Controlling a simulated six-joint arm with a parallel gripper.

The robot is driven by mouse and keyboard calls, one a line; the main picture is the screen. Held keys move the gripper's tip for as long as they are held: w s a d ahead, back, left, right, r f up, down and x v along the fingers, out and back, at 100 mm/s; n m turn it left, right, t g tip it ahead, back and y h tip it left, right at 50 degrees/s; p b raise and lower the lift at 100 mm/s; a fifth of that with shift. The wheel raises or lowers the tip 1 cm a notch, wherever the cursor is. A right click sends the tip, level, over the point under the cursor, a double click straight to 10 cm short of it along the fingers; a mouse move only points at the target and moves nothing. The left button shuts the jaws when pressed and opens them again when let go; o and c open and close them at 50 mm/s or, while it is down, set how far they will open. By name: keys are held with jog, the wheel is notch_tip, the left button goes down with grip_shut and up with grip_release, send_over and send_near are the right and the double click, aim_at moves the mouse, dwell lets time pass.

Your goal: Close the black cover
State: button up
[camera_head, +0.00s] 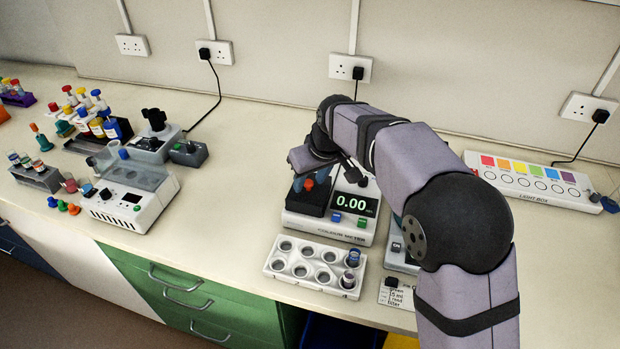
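The white colour meter (330,227) stands mid-bench with a green 0.00 display. Its black compartment (312,203) is on the left side of the top, with a small orange-red piece and a blue piece showing at its upper part. I cannot make out the black cover clearly; its hinge area behind the compartment is largely hidden by my arm. My gripper (312,164) is low over the back of the compartment, seen from behind the wrist. Its fingertips are small and partly hidden, so whether they are open or touch the cover cannot be told.
A white rack (297,270) with several round wells stands in front of the meter, with two vials at its right end. A white device (130,212) with a clear lid is at left. A light box (527,178) lies at right. Bench between device and meter is free.

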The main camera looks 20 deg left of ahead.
jog(key=b+v, duration=0.1)
jog(key=v, duration=0.6)
jog(key=shift+r+b, duration=0.15)
jog(key=shift+b, duration=0.2)
jog(key=shift+s, duration=0.1)
jog(key=s+d+m+g+h+p, duration=0.1)
jog(key=s+d+m+p, duration=0.15)
jog(key=d+p, duration=0.45)
jog(key=s+d+m+h+p, duration=0.15)
jog(key=s+d, duration=0.25)
jog(key=d, duration=0.7)
jog(key=s+d+f+m+g+p, duration=0.1)
jog(key=s+d+m+p, duration=0.4)
jog(key=s+d, duration=0.7)
jog(key=s+g+p, duration=0.1)
jog(key=s+p, duration=0.1)
jog(key=s, duration=0.2)
jog(key=shift+f+h, duration=0.2)
jog(key=shift+h, duration=0.15)
jog(key=shift+s+d, duration=0.1)
jog(key=shift+d, duration=0.05)
